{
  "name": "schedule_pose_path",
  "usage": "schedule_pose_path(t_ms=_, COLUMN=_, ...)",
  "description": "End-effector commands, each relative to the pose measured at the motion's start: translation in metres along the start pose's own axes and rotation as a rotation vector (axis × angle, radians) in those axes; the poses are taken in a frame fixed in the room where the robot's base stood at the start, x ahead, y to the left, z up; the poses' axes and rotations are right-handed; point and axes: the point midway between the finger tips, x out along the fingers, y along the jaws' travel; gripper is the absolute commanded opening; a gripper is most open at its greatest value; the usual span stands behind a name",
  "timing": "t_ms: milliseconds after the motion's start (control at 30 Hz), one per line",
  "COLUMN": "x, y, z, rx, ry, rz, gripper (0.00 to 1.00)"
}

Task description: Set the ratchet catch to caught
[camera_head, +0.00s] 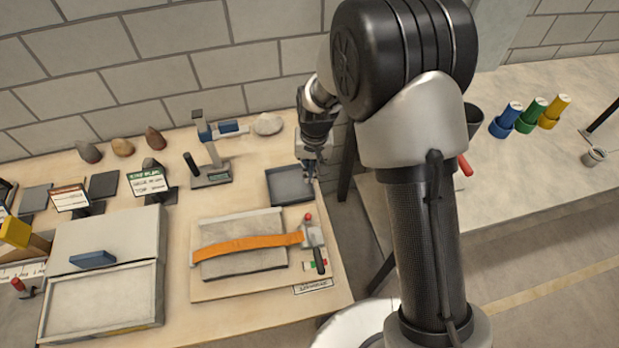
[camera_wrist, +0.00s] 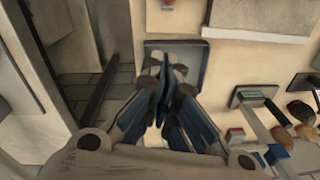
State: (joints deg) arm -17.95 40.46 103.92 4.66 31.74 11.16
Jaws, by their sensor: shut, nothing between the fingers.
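In the head view, a grey ratchet (camera_head: 312,236) stands at the right end of an orange strap (camera_head: 248,245). It has a red knob (camera_head: 308,217) on top and a black handle (camera_head: 320,261) pointing toward the front. Small red and green marks (camera_head: 312,266) lie beside the handle; the catch's setting is too small to tell. My gripper (camera_head: 311,178) is shut and empty, behind the ratchet and apart from it, over the right part of a dark tray. In the wrist view, my gripper's blue fingers (camera_wrist: 163,90) point toward that tray, and a red part (camera_wrist: 168,3) shows at the top edge.
The dark tray (camera_head: 289,199) lies near the table's right edge. A grey slab (camera_head: 240,264) lies under the strap. A post with a blue arm (camera_head: 208,145) stands behind. A lidded sand tray (camera_head: 103,322) is at left. A gap separates this table from the right-hand counter (camera_head: 540,165).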

Motion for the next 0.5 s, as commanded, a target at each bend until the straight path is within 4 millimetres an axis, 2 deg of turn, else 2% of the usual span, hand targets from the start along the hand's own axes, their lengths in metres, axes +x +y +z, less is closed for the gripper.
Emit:
schedule_pose_path(t_ms=400, x=0.087, y=0.001, z=0.002, rx=-0.002, ry=-0.005, rz=0.002, gripper=0.00)
schedule_pose_path(t_ms=467, x=0.097, y=0.001, z=0.002, rx=-0.002, ry=-0.003, rz=0.001, gripper=0.00)
schedule_pose_path(t_ms=500, x=0.096, y=0.000, z=0.011, rx=-0.003, ry=-0.004, rz=0.001, gripper=0.00)
